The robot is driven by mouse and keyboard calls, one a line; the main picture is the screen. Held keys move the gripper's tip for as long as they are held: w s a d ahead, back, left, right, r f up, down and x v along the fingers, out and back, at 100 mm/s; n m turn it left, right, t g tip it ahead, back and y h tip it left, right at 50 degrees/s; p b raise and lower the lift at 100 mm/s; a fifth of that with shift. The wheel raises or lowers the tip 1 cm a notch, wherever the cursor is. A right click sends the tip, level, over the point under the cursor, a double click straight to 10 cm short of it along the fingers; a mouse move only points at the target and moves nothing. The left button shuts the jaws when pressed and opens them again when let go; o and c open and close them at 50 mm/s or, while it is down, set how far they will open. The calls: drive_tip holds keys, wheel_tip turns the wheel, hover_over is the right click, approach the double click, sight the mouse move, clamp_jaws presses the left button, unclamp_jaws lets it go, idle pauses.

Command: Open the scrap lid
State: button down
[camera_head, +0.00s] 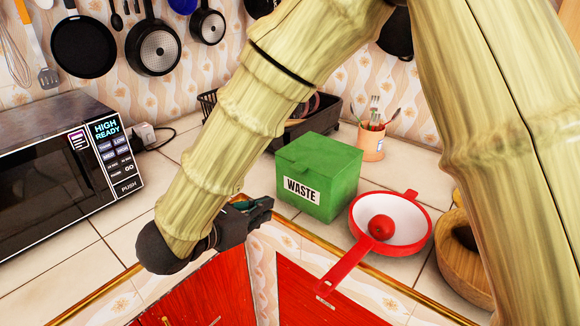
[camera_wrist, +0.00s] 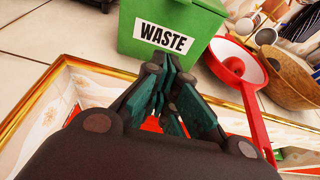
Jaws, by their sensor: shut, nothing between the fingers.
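A green waste box (camera_head: 325,190) with a white "WASTE" label stands on the tiled counter. Its green lid (camera_head: 318,155) is closed on top. The front of the box also shows at the top of the wrist view (camera_wrist: 140,42). My gripper (camera_head: 266,205) is at the counter's front edge, low and in front of the box's left side. In the wrist view my gripper (camera_wrist: 170,72) is shut and empty, its fingertips pointing at the box just below the label. Whether the fingertips touch the box cannot be told.
A wooden bowl (camera_head: 458,262) is farther right. A black dish rack (camera_head: 320,112) stands behind, and a microwave (camera_head: 65,160) at left. Bare tiles lie left of the box.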

drive_tip(key=x, duration=0.3)
drive_tip(key=p+x, duration=0.1)
drive_tip(key=x, duration=0.1)
drive_tip(key=r+x, duration=0.1)
drive_tip(key=x, duration=0.2)
drive_tip(key=shift+w+d+f+p, duration=0.1)
drive_tip(key=shift+w+d+p, duration=0.2)
drive_tip(key=shift+w+p, duration=0.1)
drive_tip(key=shift+w+d+r, duration=0.2)
drive_tip(key=shift+d, duration=0.05)
drive_tip(key=shift+r+p, duration=0.65)
drive_tip(key=shift+r, duration=0.9)
drive_tip(key=shift+w, duration=0.1)
drive_tip(key=shift+r, duration=0.15)
